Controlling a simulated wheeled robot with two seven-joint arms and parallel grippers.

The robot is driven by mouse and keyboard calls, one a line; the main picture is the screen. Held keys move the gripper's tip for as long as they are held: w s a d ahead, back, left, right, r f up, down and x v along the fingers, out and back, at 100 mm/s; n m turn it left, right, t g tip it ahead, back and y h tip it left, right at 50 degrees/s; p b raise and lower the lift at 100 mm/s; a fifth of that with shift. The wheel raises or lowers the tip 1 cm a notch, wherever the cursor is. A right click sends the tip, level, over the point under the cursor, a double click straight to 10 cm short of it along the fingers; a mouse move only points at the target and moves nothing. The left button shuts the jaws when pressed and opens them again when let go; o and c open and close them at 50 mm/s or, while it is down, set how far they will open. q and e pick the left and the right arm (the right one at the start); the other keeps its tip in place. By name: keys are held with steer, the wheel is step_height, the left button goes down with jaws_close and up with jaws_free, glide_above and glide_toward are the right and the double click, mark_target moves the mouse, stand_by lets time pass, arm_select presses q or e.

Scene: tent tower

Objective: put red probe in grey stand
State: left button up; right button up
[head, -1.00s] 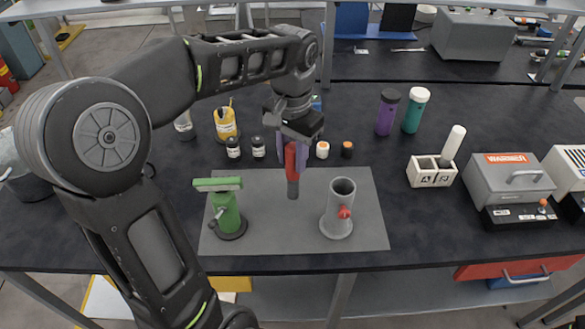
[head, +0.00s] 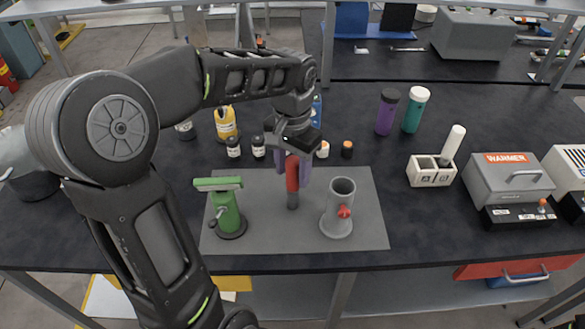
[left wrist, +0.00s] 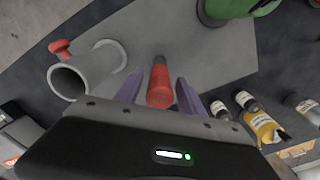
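The red probe (head: 292,176) is upright over the grey mat, between the two stands, with its dark lower end near or on the mat. My left gripper (head: 293,168) points down around its upper part. In the left wrist view the fingers stand on both sides of the probe (left wrist: 160,88) with gaps showing, so the gripper is open. The grey stand (head: 336,212), an open-topped tube with a red knob, is to the right of the probe. It is also in the left wrist view (left wrist: 103,65), at upper left, and its opening looks empty. My right gripper is not in view.
A green stand (head: 228,213) is on the left of the grey mat (head: 265,235). Small bottles (head: 258,147) stand behind the mat. A white rack (head: 425,176) and a warmer box (head: 508,180) are at right. The dark table between mat and rack is clear.

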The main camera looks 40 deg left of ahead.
arm_select(q)
steer(key=shift+o, duration=0.2)
steer(key=shift+r, duration=0.15)
steer(key=shift+r, duration=0.15)
step_height(320, 180, up, 9)
steer(key=shift+r, duration=0.2)
steer(key=shift+r+p, duration=0.8)
steer(key=shift+p, duration=0.4)
steer(key=shift+r+p, duration=0.45)
steer(key=shift+f, duration=0.1)
